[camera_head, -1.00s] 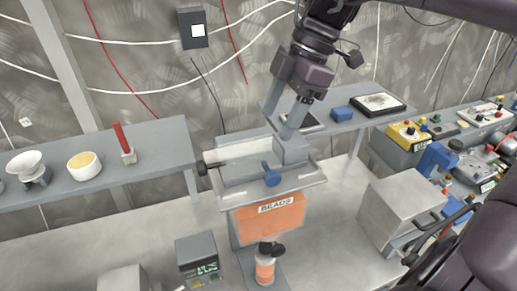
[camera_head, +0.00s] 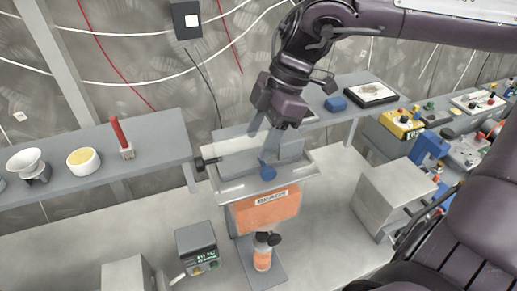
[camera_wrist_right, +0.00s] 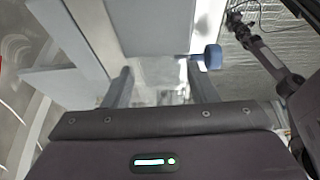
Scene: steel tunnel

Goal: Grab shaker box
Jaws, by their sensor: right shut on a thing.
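The shaker box appears to be the grey box (camera_head: 288,150) lying in a pale tray (camera_head: 295,178) above an orange block labelled as beads. A blue knob (camera_head: 268,172) is at its front and a black knob (camera_head: 203,163) at the left. My right gripper (camera_head: 257,138) comes down from above onto the box, shut on it; the fingertips are hard to make out. In the right wrist view, the gripper (camera_wrist_right: 162,85) has its two fingers apart with a pale grey surface between them, and the blue knob (camera_wrist_right: 212,57) is to the right. My left gripper is not in view.
A shelf at the left (camera_head: 150,150) holds a white funnel (camera_head: 27,163), a yellow-topped cup (camera_head: 83,160) and a red stick in a holder (camera_head: 119,132). A grey box (camera_head: 388,197) stands at right. A small display unit (camera_head: 197,247) is in front.

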